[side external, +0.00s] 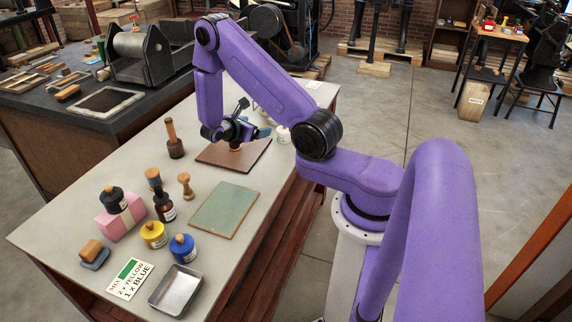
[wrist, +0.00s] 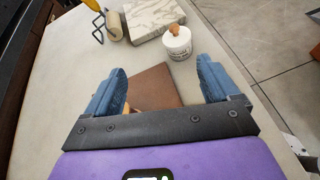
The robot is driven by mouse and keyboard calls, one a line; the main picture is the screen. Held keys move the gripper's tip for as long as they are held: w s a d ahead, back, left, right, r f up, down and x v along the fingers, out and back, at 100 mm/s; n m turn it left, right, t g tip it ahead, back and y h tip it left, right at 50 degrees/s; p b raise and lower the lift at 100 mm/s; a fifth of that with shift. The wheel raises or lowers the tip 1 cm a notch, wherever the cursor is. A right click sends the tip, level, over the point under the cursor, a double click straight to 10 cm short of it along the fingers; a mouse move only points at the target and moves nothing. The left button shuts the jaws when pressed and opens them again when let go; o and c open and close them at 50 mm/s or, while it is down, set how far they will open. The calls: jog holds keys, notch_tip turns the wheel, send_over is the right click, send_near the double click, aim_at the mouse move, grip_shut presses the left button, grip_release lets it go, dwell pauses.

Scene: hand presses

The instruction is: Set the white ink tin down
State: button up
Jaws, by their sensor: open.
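The white ink tin (wrist: 178,46) stands upright on the grey table, with a wooden knob on top, beside a marbled slab in the wrist view. In the side external view the tin (side external: 283,135) shows small, partly hidden by my arm. My gripper (wrist: 162,72) is open, its two blue fingers wide apart with nothing held between them. The tin is ahead of the fingertips and apart from them. In the side external view my gripper (side external: 258,131) is low over a brown board (side external: 256,153). A small wooden piece (wrist: 128,108) shows partly hidden by the left finger.
The marbled slab (wrist: 152,17) and a roller (wrist: 112,28) lie past the fingers. A green board (side external: 224,209), blue tin (side external: 183,248), yellow tin (side external: 153,234), metal tray (side external: 175,291) and wooden-handled tools stand nearer the table's front. The table right of the white tin is clear.

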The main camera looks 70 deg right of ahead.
jog(key=s+a+r+m+t+y, duration=0.1)
jog(key=s+a+r+y, duration=0.3)
jog(key=a, duration=0.6)
jog(key=a+r+m+t+y, duration=0.1)
jog(key=a+r+m+t, duration=0.1)
jog(key=a+r, duration=0.6)
jog(key=s+a+r+y, duration=0.1)
jog(key=s+a+y, duration=0.3)
jog(key=s+a, duration=0.3)
jog(key=s+a+r+n+y, duration=0.1)
jog(key=s+a+y, duration=0.3)
jog(key=s, duration=0.9)
jog(key=a, duration=0.3)
jog(key=shift+s+a+g, duration=0.15)
jog(key=shift+a+g, duration=0.1)
jog(key=shift+g, duration=0.15)
